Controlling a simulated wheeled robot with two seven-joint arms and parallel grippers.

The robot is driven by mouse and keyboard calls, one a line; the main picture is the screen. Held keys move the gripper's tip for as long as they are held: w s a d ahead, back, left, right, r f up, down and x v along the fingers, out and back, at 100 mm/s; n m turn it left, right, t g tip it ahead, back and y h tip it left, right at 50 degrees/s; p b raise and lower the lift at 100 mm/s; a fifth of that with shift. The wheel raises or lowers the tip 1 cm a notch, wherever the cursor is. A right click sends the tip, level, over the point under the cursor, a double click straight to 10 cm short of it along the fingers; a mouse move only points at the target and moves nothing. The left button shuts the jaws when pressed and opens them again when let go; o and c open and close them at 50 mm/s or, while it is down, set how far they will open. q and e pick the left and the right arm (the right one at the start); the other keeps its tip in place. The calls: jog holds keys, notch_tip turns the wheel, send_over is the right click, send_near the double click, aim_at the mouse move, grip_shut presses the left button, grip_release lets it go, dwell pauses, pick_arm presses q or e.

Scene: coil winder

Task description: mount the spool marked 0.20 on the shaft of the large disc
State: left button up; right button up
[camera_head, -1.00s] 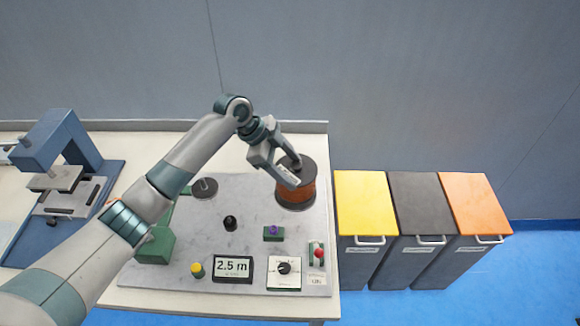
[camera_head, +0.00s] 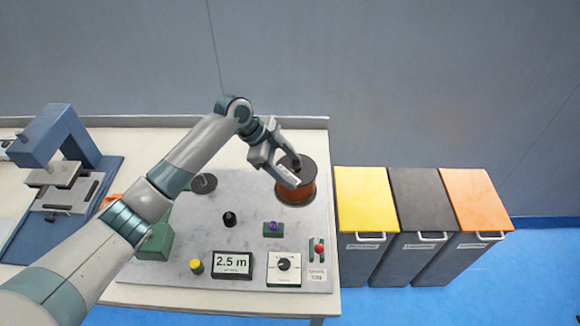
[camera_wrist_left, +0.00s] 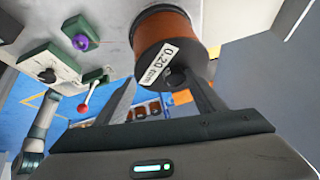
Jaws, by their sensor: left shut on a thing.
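The spool marked 0.20 (camera_head: 296,191), wound with copper-coloured wire between dark flanges, is at the right back of the grey plate. Its white 0.20 mm label (camera_wrist_left: 161,62) shows in the left wrist view. My left gripper (camera_head: 287,173) is shut on the spool, reaching it from above and behind. A dark disc (camera_head: 203,184) with a small pin lies on the plate left of the spool. The spool's underside is hidden, so I cannot tell whether it rests on a shaft. My right gripper is not in view.
On the grey plate (camera_head: 190,268) stand a black knob (camera_head: 229,219), a purple-topped green block (camera_head: 273,229), a display reading 2.5 m (camera_head: 232,263), a dial box (camera_head: 284,268) and a red-knobbed lever (camera_head: 318,249). A blue press (camera_head: 55,145) is at left. Lidded bins (camera_head: 365,200) stand at right.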

pick_arm(q)
jog(key=shift+w+d, duration=0.1)
jog(key=o, duration=2)
jog(key=shift+r, duration=0.1)
jog(key=shift+o, duration=0.8)
jog(key=shift+s+f, duration=0.25)
jog(key=shift+w+a+r+b, duration=0.1)
jog(key=shift+a+r+b, duration=0.2)
jog(key=shift+a+r, duration=0.2)
jog(key=b+v, duration=0.4)
jog(key=v, duration=1.2)
jog(key=shift+r+b, duration=0.35)
